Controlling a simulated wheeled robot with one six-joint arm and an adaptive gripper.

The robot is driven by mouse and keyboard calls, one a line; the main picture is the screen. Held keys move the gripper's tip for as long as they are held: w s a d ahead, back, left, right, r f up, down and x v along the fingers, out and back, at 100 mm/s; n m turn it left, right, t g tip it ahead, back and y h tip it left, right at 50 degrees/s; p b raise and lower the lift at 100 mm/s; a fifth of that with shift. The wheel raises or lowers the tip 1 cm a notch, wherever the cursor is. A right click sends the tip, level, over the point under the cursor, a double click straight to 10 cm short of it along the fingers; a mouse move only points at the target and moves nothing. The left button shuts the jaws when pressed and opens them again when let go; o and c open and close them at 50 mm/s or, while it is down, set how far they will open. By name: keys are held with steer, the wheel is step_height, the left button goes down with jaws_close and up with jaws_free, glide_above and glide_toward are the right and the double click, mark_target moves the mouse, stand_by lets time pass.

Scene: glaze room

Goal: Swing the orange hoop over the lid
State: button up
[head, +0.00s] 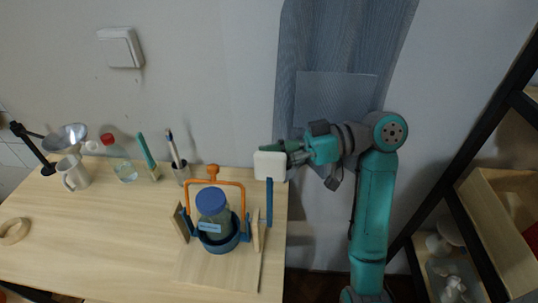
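The orange hoop (231,183) stands up behind the jar, with a round orange knob (213,170) at the middle of its top bar. Its sides run down beside the jar. The blue lid (211,201) sits on a greenish jar (213,228), which stands in a dark blue ring holder (222,246) between wooden side plates. The hoop's top bar appears on the wall side of the lid. My gripper (283,149) is right of the hoop, apart from it, pointing left behind a white square plate. The plate partly hides its fingers, so their opening is unclear.
The white plate (270,165) on a blue post (269,203) stands at the table's right edge. Behind are a brush cup (181,174), a green tool (147,152), a red-capped bottle (122,163) and a mug (73,174). The table's (110,250) left front is mostly clear.

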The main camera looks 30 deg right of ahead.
steer(key=shift+w+d+f+m, duration=0.1)
steer(key=shift+d+f+m, duration=0.05)
steer(key=shift+m, duration=0.25)
steer(key=c, duration=0.8)
steer(key=shift+w+d+f+m, duration=0.15)
steer(key=shift+d+f+m, duration=0.1)
steer(key=shift+m, duration=0.35)
jaws_close()
steer(key=w+d+f+m+y, duration=0.3)
steer(key=d+f+m+y, duration=0.15)
steer(key=m, duration=1.05)
steer(key=s+x, duration=0.2)
steer(key=x, duration=1)
steer(key=shift+s+a+h, duration=0.15)
steer(key=shift+a+h, duration=0.2)
steer(key=shift+h, duration=0.1)
